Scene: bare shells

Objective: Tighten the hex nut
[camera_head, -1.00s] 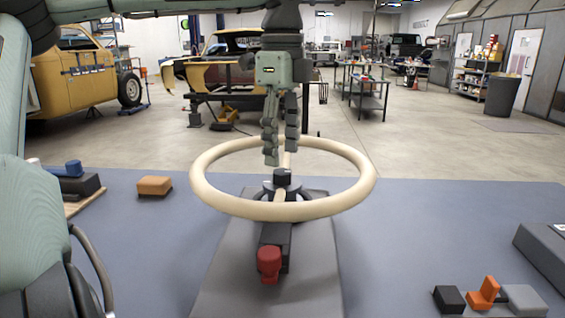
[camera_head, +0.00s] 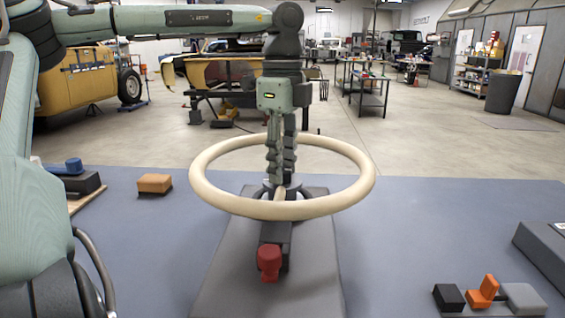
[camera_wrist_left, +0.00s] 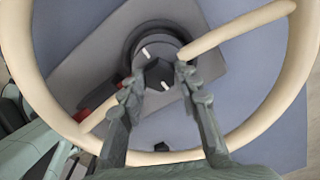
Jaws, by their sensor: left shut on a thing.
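The black hex nut (camera_wrist_left: 158,73) sits at the hub of a cream ring-shaped wheel (camera_head: 283,211), with a pale mark on it. In the head view the nut is mostly hidden behind my fingers. My left gripper (camera_head: 281,182) points straight down inside the wheel's ring. Its fingertips (camera_wrist_left: 158,80) are on either side of the nut in the left wrist view, and it is shut on the nut. A pale mark also shows on the dark round hub behind the nut. My right gripper is not in view.
A red-ended dark block (camera_head: 268,262) lies in front of the hub on a grey plate (camera_head: 240,285). An orange-brown block (camera_head: 154,184) and a blue-topped dark block (camera_head: 80,184) are at left. Orange, black and grey pieces (camera_head: 484,290) lie front right.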

